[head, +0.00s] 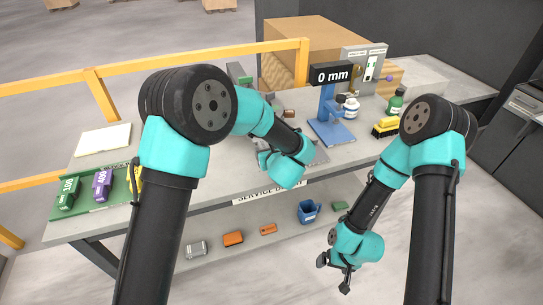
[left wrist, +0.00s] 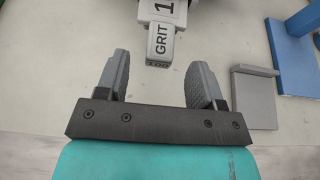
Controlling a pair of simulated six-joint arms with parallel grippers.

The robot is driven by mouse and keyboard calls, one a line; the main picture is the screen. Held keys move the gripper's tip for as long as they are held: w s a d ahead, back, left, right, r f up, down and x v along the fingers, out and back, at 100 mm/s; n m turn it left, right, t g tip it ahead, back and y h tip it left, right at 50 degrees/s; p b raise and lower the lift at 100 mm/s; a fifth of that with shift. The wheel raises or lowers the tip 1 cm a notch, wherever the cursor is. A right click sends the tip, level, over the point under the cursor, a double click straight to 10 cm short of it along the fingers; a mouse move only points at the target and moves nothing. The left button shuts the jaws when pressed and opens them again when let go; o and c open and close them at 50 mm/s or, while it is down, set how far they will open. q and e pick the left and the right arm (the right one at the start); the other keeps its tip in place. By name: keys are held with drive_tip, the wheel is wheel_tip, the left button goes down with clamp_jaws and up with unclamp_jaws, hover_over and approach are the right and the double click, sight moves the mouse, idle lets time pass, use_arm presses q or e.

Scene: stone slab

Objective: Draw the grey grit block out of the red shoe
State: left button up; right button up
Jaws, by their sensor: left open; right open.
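The grey grit block (left wrist: 162,38) shows at the top of the left wrist view, with "GRIT" and a number on its faces. Its upper end runs out of that picture. My left gripper (left wrist: 160,72) is open and empty, its fingers either side of and short of the block's near end. In the head view my left gripper is mostly hidden behind its own wrist, over the bench. A small dark red piece (head: 289,113) shows beyond it; I cannot tell whether this is the red shoe. My right gripper (head: 336,274) is open and empty, low in front of the bench.
A blue stand with a "0 mm" display (head: 331,75) stands right of my left gripper. Bottles (head: 396,102) and a yellow brush (head: 386,127) are farther right. A green tray (head: 95,197) with labelled blocks is at the left. Several items lie on the lower shelf.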

use_arm(q)
drive_tip(key=shift+x, duration=2.4)
drive_tip(key=shift+s, duration=0.1)
drive_tip(key=shift+c, duration=0.4)
clamp_jaws()
drive_tip(key=shift+s+d, duration=0.1)
drive_tip(key=shift+s, duration=0.1)
drive_tip(key=shift+s+d, duration=0.2)
drive_tip(key=shift+s, duration=0.55)
drive_tip(key=shift+s+d, duration=0.25)
drive_tip(key=shift+s, duration=0.5)
drive_tip(key=shift+s+d, duration=0.2)
drive_tip(key=shift+s, duration=0.55)
drive_tip(key=shift+s+r, duration=0.1)
